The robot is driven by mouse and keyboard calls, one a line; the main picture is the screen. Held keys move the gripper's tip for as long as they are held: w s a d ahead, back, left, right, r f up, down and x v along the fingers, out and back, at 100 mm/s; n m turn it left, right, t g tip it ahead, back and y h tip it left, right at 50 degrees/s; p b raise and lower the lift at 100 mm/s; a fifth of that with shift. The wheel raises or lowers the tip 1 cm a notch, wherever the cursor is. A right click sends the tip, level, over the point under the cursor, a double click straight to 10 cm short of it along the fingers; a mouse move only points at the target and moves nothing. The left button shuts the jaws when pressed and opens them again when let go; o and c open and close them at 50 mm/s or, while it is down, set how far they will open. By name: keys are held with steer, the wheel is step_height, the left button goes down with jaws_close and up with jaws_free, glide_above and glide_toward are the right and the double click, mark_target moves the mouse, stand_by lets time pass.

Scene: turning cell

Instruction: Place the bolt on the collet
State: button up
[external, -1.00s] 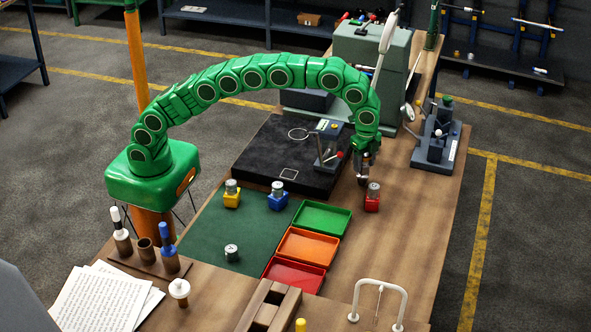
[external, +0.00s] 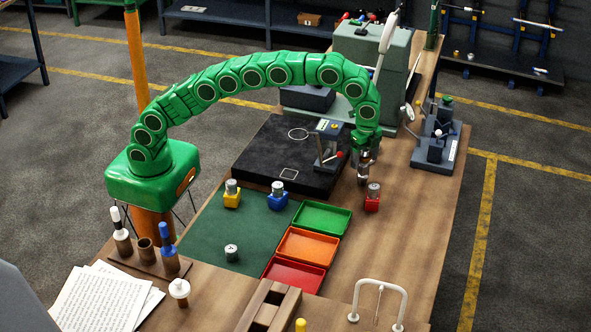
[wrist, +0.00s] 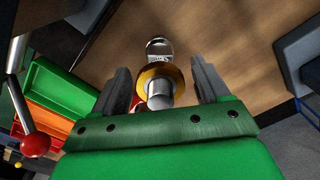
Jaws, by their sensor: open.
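My gripper (external: 366,158) is open above the right part of the workbench. In the wrist view its two dark jaws (wrist: 162,84) stand apart on either side of a silver cylindrical piece (wrist: 160,96) with a brass-coloured ring (wrist: 153,72) around it. A rounded silver end (wrist: 158,47) shows beyond the ring. This is likely the bolt and collet, but I cannot tell where one ends and the other begins. In the external view a small metal piece (external: 363,175) stands just below the jaws. Its contact with the jaws and bench is unclear.
A red block with a silver cylinder (external: 373,193) stands close by at the right. Green (external: 322,217), orange and red trays lie in front. A small fixture with a red-knobbed lever (external: 328,145) is left of the gripper.

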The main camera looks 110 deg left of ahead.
step_height(320, 180, up, 10)
steer(key=shift+r, duration=0.1)
stand_by(0.6)
steer(key=shift+s+d+r, duration=0.15)
steer(key=shift+s, duration=0.1)
steer(key=s+d+r+n+g, duration=0.1)
steer(key=s+d+r+n, duration=0.2)
steer(key=s, duration=1)
steer(key=s+d+r, duration=0.3)
steer(key=s+d, duration=0.1)
steer(key=s, duration=0.8)
steer(key=s+d+f+n, duration=0.1)
steer(key=s+f, duration=0.2)
steer(key=s, duration=0.8)
steer(key=s+d+f+n, duration=0.1)
steer(key=s+f, duration=0.2)
steer(key=s, duration=0.9)
steer(key=s+d+f+n, duration=0.1)
steer(key=s+f, duration=0.3)
steer(key=s, duration=0.7)
steer(key=shift+s+d+n+g, duration=0.25)
steer(key=shift+n+g, duration=0.05)
steer(key=shift+g, duration=0.1)
steer(key=shift+f, duration=0.1)
